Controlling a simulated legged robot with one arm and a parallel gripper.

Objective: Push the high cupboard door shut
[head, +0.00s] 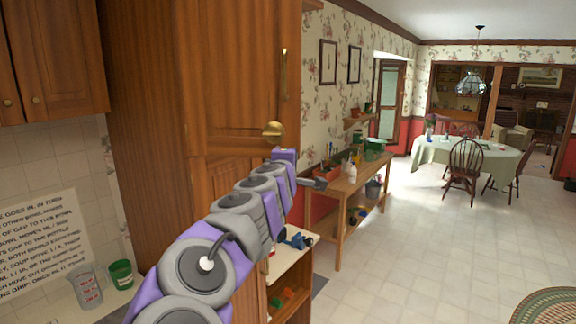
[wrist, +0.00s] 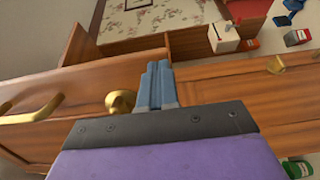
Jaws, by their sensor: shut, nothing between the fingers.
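The tall wooden cupboard's high door (head: 235,75) stands at left centre in the head view, with a vertical brass handle and a round brass knob (head: 273,129) near its right edge. How far it stands open I cannot tell. My gripper (head: 316,183) is below and right of the knob in that view. In the wrist view my gripper (wrist: 156,82) is shut and empty, its fingers over brown wood. The brass knob (wrist: 120,102) is just left of the fingers, with the brass handle (wrist: 32,110) farther left. Whether the fingertips touch the door is unclear.
Below, an open shelf unit (head: 290,255) holds small coloured items. A wooden side table (head: 345,180) with bottles stands beyond my gripper. The tiled floor (head: 420,250) to the right is clear. A cup (head: 121,274) and a glass (head: 87,288) stand on the left counter.

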